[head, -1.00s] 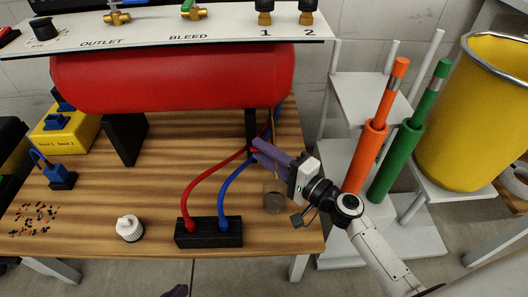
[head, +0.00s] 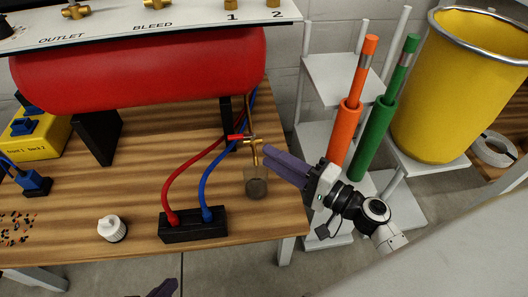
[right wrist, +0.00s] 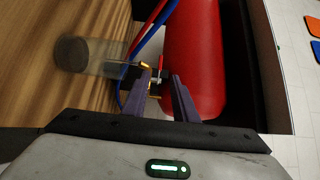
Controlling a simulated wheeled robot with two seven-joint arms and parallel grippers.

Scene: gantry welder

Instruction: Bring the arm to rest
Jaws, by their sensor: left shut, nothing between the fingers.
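My right gripper (head: 268,158) reaches in from the right over the table's right edge. Its purple fingers stand apart with nothing held between them. Their tips are just right of a small brass valve with a red handle (head: 237,138), above a clear jar (head: 256,182). In the right wrist view the gripper (right wrist: 164,77) has a gap between its tips, and the valve (right wrist: 155,80) shows beyond them; contact cannot be told. My left gripper (head: 163,289) shows only as shut purple fingertips at the bottom edge, with nothing in it.
A red tank (head: 140,70) stands on the wooden table (head: 110,185). Red and blue hoses run to a black block (head: 193,225). A white-capped bottle (head: 112,229) stands left of it. Orange (head: 352,115) and green (head: 380,125) tubes and a yellow bin (head: 455,90) stand right.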

